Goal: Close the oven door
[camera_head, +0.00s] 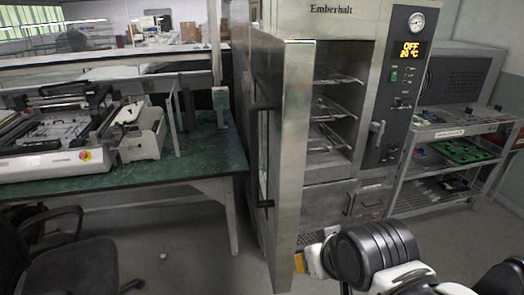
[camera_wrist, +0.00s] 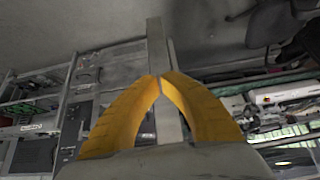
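The oven (camera_head: 345,110) is a tall steel cabinet labelled Emberhalt. Its door (camera_head: 292,150) stands wide open, swung out toward the camera on the left side of the opening, with black handles on its left face. Racks show inside. My gripper (camera_head: 300,263) is low in front of the oven, just right of the door's lower edge; only a yellow part of it shows there. In the wrist view, the two yellow fingers (camera_wrist: 160,76) meet at the tips with nothing held. A grey strip, likely the door edge (camera_wrist: 157,45), lies behind them. I cannot tell whether they touch it.
A green-topped bench (camera_head: 185,165) with machines stands left of the door. A black chair (camera_head: 75,265) is at the lower left. A metal shelf rack (camera_head: 450,135) with a grey box (camera_head: 455,75) on top stands right of the oven. Some floor is clear between bench and chair.

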